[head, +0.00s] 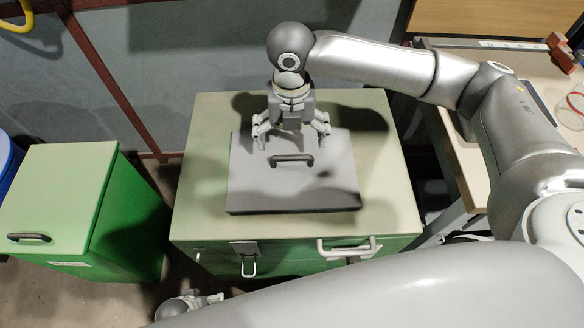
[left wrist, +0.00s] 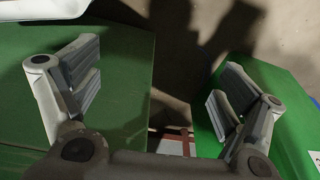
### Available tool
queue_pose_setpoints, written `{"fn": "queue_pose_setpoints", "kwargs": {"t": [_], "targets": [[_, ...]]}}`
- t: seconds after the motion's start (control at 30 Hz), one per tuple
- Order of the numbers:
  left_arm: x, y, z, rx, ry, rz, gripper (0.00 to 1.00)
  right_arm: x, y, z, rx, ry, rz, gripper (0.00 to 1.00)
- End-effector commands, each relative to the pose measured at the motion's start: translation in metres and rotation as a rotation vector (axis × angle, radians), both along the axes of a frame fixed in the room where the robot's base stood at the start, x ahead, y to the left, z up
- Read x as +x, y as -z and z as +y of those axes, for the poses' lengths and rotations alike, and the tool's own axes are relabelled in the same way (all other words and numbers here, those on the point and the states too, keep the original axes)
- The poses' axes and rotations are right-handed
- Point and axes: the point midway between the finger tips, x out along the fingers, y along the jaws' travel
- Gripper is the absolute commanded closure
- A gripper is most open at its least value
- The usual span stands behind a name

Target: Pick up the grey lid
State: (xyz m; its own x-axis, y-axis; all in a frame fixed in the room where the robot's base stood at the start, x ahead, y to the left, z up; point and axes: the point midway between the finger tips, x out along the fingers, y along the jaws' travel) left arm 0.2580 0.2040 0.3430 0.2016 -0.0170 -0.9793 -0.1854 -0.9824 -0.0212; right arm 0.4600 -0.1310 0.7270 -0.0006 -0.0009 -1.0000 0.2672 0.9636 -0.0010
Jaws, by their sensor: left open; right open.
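The grey lid (head: 250,186) is a flat slab with a dark bar handle (head: 291,160) near its middle. It lies on the pale green top of a chest in the head view. My right gripper (head: 291,140) is open, pointing down above the lid, just behind the handle in the picture and apart from it as far as I can tell. My left gripper (head: 190,302) is at the bottom edge of the head view, low in front of the chest and partly hidden by my arm. In the left wrist view it (left wrist: 155,95) is open and empty.
The chest (head: 395,210) has a latch (head: 245,256) and a pale handle (head: 348,250) on its front. A green bin (head: 65,195) with a closed pale lid stands at the left. A workbench (head: 470,175) stands close at the right. Floor shows between bin and chest.

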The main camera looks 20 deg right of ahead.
Motion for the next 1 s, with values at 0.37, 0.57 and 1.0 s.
{"fn": "queue_pose_setpoints", "kwargs": {"t": [0.37,0.57,1.0], "targets": [[0.014,-0.027,-0.002,-0.001,-0.003,-0.018,0.07,0.0,0.042,0.0,0.001,0.004,0.0,0.0],[0.021,-0.047,-0.002,-0.003,-0.005,-0.032,0.07,0.001,0.064,-0.002,-0.001,0.005,0.001,0.0],[0.026,-0.076,-0.003,-0.004,-0.008,-0.044,0.07,0.001,0.091,-0.002,0.0,0.003,-0.001,0.0]]}}
